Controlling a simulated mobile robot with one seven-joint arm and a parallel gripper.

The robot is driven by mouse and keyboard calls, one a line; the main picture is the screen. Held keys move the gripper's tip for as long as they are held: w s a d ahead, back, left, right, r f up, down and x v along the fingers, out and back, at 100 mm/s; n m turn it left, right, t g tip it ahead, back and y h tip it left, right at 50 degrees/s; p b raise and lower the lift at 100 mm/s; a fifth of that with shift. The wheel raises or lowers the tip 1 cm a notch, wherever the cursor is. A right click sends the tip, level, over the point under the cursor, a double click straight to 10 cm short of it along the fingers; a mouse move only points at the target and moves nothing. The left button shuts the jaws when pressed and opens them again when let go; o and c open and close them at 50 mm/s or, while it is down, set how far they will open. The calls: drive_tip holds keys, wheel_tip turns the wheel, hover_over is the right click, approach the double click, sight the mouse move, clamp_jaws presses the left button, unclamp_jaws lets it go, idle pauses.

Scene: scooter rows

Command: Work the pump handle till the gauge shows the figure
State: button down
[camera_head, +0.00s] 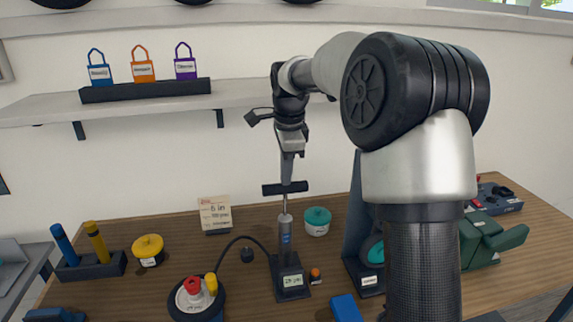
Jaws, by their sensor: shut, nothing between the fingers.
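The pump (285,240) stands upright on the bench, a slim grey cylinder on a dark base with a pale label. Its black T-shaped handle (272,190) is raised on a thin rod above the cylinder. My gripper (287,180) points down at the middle of the handle, with its fingers shut and nothing between them. I cannot tell whether the fingertips touch the handle. A black hose runs left from the pump to a round dark body with a white top (196,295) and red and yellow fittings. A card (215,213) stands behind; its figure is too small to read surely. No gauge reading is legible.
A teal-lidded pot (317,221) stands right of the pump, and a small orange-topped bottle (315,276) is close by its base. A yellow-lidded pot (148,249) and a blue-and-yellow grip rack (92,266) are left. A shelf (150,103) runs behind my arm.

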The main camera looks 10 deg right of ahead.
sight(286, 192)
drive_tip(key=shift+f, duration=0.15)
wheel_tip(286, 192, down, 8)
drive_tip(key=b, duration=0.4)
drive_tip(key=shift+b, duration=0.3)
drive_tip(key=shift+s+f, duration=0.1)
drive_tip(key=shift+s, duration=0.05)
drive_tip(key=shift+d+r+p, duration=0.1)
drive_tip(key=shift+r+p, duration=0.3)
drive_tip(key=shift+p, duration=0.05)
wheel_tip(286, 192, up, 14)
drive_tip(key=s+p, duration=0.2)
drive_tip(key=shift+s+f, duration=0.2)
drive_tip(key=shift+s, duration=0.05)
idle(1.2)
